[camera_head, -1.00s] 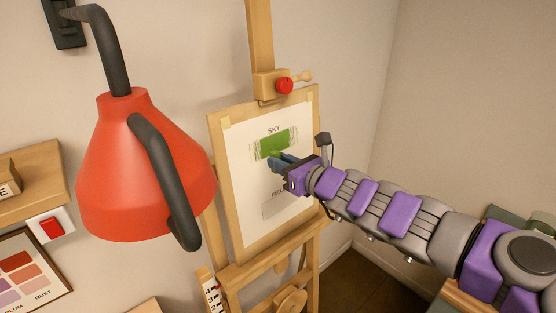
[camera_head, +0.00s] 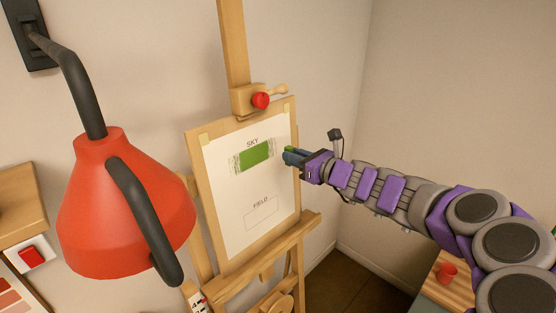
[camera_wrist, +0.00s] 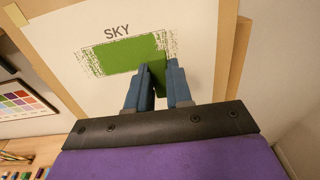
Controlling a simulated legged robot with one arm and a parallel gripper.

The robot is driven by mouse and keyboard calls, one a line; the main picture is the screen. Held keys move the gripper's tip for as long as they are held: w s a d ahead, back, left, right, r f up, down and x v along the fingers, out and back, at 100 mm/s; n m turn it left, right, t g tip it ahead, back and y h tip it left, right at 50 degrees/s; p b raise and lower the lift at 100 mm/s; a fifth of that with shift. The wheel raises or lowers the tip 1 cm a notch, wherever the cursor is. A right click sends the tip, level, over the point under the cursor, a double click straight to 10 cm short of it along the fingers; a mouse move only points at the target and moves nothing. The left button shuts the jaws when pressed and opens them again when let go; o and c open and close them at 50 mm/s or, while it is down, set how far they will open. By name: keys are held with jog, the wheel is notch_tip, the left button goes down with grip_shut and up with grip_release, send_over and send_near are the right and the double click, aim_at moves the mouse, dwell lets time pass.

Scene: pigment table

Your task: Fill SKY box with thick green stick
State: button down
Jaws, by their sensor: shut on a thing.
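The SKY box (camera_head: 255,156) on the paper holds a solid green patch with ragged, streaky ends that spill past its sides. It also shows in the wrist view (camera_wrist: 115,56). My gripper (camera_head: 290,156) is by the paper's right edge, right of the green patch. Its blue fingers (camera_wrist: 160,85) are shut on a thick green stick (camera_wrist: 158,76). In the wrist view the stick overlaps the lower right of the patch. I cannot tell whether its tip touches the paper. The FIELD box (camera_head: 261,213) below is blank.
The paper is taped to a board on a wooden easel (camera_head: 236,50) with a red knob (camera_head: 261,101). A large red lamp (camera_head: 122,210) fills the left foreground.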

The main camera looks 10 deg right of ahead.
aim_at(235, 163)
jog(key=shift+w+d+b+x, duration=0.1)
jog(key=shift+d+b+x, duration=0.1)
jog(key=shift+x, duration=0.7)
jog(key=shift+w+d+b+x, duration=0.1)
jog(key=shift+b+x, duration=0.1)
jog(key=shift+x, duration=0.65)
jog(key=shift+w+d+b+x, duration=0.1)
jog(key=shift+d+b+x, duration=0.1)
jog(key=shift+x, duration=0.7)
jog(key=shift+p+x, duration=0.3)
jog(key=shift+x, duration=0.55)
jog(key=shift+s+a+f+b, duration=0.15)
jog(key=shift+s+a+b, duration=0.35)
jog(key=shift+s+a, duration=0.45)
jog(key=shift+a, duration=0.15)
jog(key=shift+s+a+b, duration=0.9)
jog(key=shift+a, duration=0.4)
jog(key=shift+s+a+b, duration=0.9)
jog(key=shift+a, duration=0.45)
jog(key=shift+s+a+b, duration=0.9)
jog(key=shift+a, duration=0.4)
jog(key=shift+s+a, duration=0.4)
jog(key=shift+a, duration=0.1)
